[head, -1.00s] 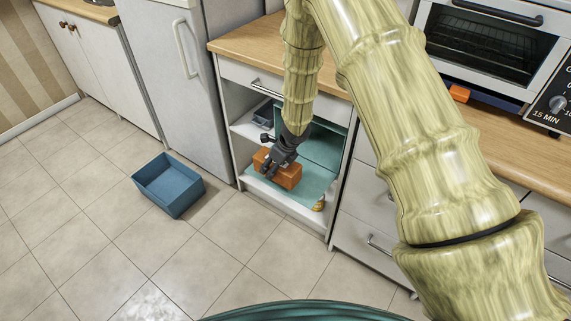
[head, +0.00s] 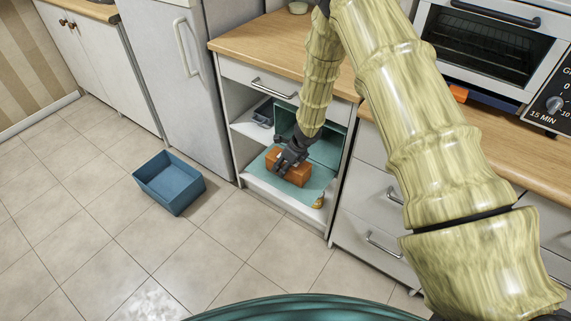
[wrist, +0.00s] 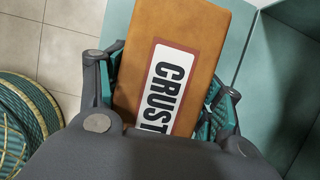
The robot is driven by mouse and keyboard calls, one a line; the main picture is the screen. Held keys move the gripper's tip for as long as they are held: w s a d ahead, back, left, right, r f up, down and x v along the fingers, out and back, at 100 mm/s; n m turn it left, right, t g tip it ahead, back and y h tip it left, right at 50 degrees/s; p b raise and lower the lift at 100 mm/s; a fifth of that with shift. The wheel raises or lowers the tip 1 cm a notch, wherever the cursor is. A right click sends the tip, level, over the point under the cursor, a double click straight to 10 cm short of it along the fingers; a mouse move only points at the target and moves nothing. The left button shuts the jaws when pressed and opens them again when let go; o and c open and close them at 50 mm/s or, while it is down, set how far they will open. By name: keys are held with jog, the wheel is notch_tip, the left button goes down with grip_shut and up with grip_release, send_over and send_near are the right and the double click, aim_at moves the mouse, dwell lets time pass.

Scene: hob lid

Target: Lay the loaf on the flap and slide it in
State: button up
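The loaf is an orange-brown block (head: 289,171) over the teal flap (head: 313,190), inside the open lower cabinet. In the wrist view the loaf (wrist: 205,30) shows a white label reading CRUST. My gripper (head: 288,163) has its fingers on both long sides of the loaf and is shut on it. The flap lies lowered in front of the teal bin (head: 323,146); the bin's inside is partly hidden by my arm. I cannot tell whether the loaf touches the flap.
A small yellow piece (head: 318,202) sits at the flap's front right corner. A dark item (head: 263,114) is on the left shelf. A blue open crate (head: 169,183) stands on the floor, left.

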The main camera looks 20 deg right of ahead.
jog(key=o, duration=0.5)
jog(key=shift+c, duration=0.2)
jog(key=v, duration=1.2)
